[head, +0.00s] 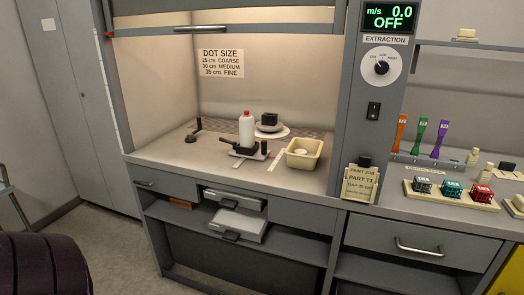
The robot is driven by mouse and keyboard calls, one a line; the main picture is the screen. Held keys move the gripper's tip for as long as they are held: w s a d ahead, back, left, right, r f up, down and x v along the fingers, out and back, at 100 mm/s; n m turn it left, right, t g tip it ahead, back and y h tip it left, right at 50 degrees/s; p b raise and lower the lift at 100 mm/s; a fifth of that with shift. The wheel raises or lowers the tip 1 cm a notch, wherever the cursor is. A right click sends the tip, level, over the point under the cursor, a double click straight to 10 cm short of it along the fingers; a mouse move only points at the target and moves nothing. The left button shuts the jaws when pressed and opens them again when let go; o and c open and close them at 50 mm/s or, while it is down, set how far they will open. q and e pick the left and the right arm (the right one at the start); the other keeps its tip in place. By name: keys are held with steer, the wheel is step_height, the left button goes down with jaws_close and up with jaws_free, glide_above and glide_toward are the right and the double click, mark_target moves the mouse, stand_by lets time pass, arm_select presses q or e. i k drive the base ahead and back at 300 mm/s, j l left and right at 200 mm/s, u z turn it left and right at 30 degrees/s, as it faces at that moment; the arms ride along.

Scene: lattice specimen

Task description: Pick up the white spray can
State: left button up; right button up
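A white can with a red cap (246,130) stands upright on the worktop inside the lit fume hood, left of the hood's middle. Its lower part is partly hidden by a dark clamp-like device (243,150) in front of it. Neither of my grippers is in view.
Right of the can are a round white plate with a dark block (269,120) and a cream tub (304,153). The sash handle (200,28) is high and the hood front is open. A card stand (360,184) and a tray of small lattice blocks (451,193) are further right.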

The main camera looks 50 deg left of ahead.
mark_target(247, 123)
steer(key=u, duration=1.6)
steer(key=i+j+z, duration=0.1)
steer(key=z, duration=0.3)
steer(key=i+j+z, duration=0.1)
steer(key=z, duration=0.25)
steer(key=j+z, duration=0.25)
steer(key=z, duration=0.15)
steer(key=i+j+z, duration=0.2)
steer(key=j, duration=0.25)
steer(key=j+z, duration=0.2)
steer(key=j, duration=0.2)
steer(key=j+z, duration=0.1)
steer(key=j, duration=0.8)
